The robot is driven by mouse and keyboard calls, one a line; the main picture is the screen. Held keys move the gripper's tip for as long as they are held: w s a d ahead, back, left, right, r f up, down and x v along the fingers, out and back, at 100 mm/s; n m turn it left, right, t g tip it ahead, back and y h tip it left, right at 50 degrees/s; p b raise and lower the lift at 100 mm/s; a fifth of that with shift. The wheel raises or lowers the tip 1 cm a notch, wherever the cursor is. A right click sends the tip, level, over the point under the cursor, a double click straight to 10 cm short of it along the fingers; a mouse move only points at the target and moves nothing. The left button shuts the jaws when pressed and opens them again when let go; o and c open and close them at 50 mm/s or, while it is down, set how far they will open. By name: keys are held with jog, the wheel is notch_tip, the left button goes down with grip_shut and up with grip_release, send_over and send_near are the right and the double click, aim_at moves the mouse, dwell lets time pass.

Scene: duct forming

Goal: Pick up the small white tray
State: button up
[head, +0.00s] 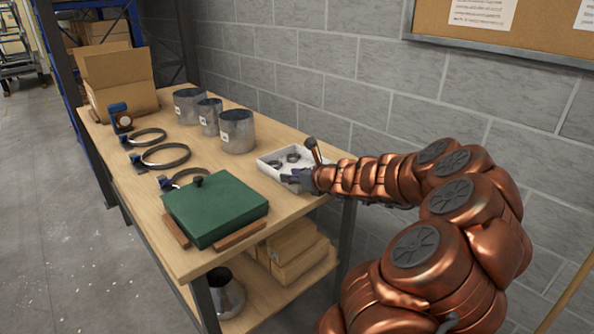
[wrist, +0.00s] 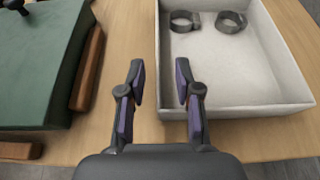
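The small white tray (head: 268,165) sits on the wooden workbench near its right end, with dark ring clamps inside. In the wrist view the tray (wrist: 270,111) fills the upper right, with two metal clamps (wrist: 186,20) on its floor. My gripper (head: 287,180) is at the tray's near side in the head view. In the wrist view my gripper (wrist: 160,80) is open, its fingers apart with nothing held. The right finger overlaps the tray's near left corner in the picture; the left finger is over bare wood. I cannot tell whether either touches the tray.
A green case (head: 215,208) on wooden strips lies left of the tray. Metal duct pieces (head: 237,132), several ring clamps (head: 166,156), a blue device (head: 120,118) and an open cardboard box (head: 120,80) stand farther along the bench (head: 140,200). A block wall runs behind it.

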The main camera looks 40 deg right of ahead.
jog(key=x, duration=0.4)
jog(key=shift+a+f, duration=0.1)
jog(key=shift+a, duration=0.1)
jog(key=shift+w+d+f, duration=0.1)
jog(key=shift+w+f, duration=0.05)
jog(key=shift+w, duration=0.5)
jog(key=shift+c, duration=0.4)
grip_shut()
